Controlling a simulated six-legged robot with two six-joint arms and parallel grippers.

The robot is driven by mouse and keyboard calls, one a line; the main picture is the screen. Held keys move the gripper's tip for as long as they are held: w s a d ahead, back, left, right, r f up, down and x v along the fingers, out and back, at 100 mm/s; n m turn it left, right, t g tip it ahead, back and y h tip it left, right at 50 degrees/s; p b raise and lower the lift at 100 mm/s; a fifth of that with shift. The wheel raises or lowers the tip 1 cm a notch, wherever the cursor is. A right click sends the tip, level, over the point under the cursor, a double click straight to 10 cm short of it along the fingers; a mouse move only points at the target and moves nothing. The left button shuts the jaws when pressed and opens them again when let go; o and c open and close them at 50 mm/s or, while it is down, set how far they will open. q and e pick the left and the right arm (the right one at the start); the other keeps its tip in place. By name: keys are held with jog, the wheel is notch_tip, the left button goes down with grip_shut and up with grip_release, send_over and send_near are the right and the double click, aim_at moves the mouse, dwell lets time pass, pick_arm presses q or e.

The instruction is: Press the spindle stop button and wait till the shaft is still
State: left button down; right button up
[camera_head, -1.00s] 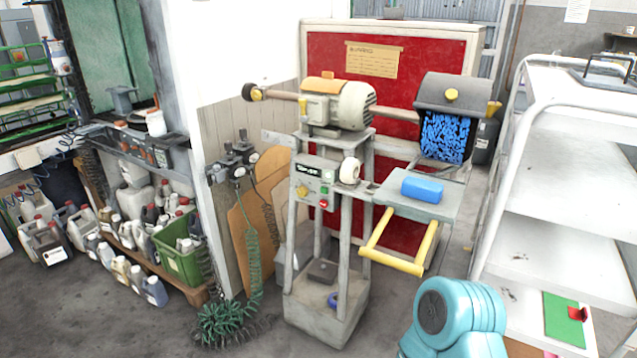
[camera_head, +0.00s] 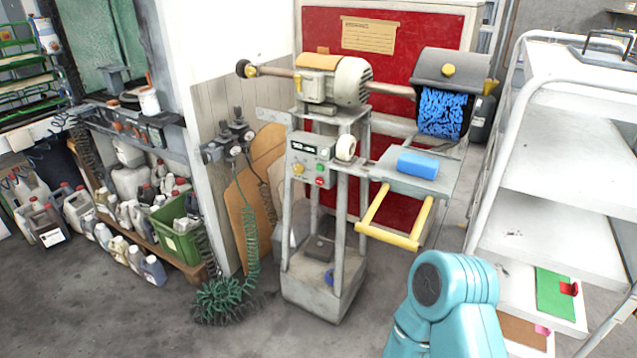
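The buffing machine stands on a grey pedestal (camera_head: 325,285) in the middle of the head view. The motor (camera_head: 335,80) is on top, with the shaft (camera_head: 275,72) reaching out to the left. A blue brush (camera_head: 440,112) hangs under a grey hood (camera_head: 452,66) at right. From these frames I cannot tell whether the shaft turns. Neither gripper is in view. One teal link of my arm shows at the lower right.
A yellow handle frame (camera_head: 390,238) and a shelf with a blue block (camera_head: 418,164) jut out from the machine. A white shelf trolley (camera_head: 545,160) stands at right. Bottles and a green crate (camera_head: 180,242) are at left. A coiled green hose (camera_head: 225,300) lies on the floor.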

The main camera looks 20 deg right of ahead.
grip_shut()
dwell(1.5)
